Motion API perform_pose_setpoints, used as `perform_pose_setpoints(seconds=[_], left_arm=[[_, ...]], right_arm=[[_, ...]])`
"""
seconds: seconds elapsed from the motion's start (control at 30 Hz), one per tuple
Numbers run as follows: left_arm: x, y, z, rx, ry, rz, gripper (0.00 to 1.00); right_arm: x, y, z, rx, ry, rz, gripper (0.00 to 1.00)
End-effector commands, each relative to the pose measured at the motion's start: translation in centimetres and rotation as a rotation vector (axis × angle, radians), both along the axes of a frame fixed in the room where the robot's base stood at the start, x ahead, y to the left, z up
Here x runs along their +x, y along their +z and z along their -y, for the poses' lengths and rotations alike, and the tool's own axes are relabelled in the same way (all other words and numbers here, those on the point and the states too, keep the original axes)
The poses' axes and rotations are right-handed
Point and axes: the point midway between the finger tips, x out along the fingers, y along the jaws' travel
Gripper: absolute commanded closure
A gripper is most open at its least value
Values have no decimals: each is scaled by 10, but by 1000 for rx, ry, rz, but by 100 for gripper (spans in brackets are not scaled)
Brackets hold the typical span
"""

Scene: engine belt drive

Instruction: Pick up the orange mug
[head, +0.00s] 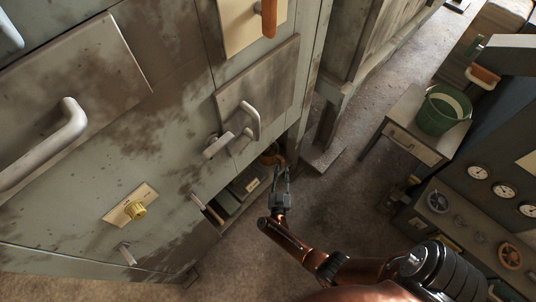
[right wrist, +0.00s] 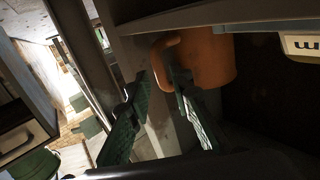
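The orange mug (right wrist: 212,58) shows in the right wrist view, partly cut by a grey metal edge above it. Its handle (right wrist: 160,62) points left, toward my fingers. In the head view the mug (head: 270,157) is a small orange-brown shape at the low opening of the grey cabinet, mostly hidden. My right gripper (right wrist: 160,92) is open, its green fingers spread near the handle. One fingertip overlaps the mug in the picture; contact cannot be told. In the head view my right gripper (head: 281,178) is just in front of the opening. My left gripper is not in view.
The grey cabinet (head: 165,110) with handles fills the left. A box with a pale label (head: 250,186) lies in its low opening, close to the mug. A green bucket (head: 442,110) stands on a small table at right. Bare floor (head: 335,205) lies between.

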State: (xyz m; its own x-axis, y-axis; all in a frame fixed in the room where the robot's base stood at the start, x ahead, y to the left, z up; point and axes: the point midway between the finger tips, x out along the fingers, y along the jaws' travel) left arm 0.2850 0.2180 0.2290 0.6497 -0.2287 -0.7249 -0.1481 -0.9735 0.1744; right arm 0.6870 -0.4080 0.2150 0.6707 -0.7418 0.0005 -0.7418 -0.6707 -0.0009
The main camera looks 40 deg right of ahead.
Motion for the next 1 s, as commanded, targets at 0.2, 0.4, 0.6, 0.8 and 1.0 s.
perform_pose_setpoints(seconds=[0.2,0.4,0.6,0.8,1.0], left_arm=[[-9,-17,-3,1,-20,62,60],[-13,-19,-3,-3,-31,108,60],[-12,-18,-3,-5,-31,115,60],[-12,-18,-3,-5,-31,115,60],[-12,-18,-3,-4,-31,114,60]], right_arm=[[17,-7,21,-3,2,-3,80],[30,-4,34,-1,1,-2,80],[31,-3,35,0,2,-1,80],[31,-3,35,0,2,-1,91],[31,-3,35,0,2,-1,100]])
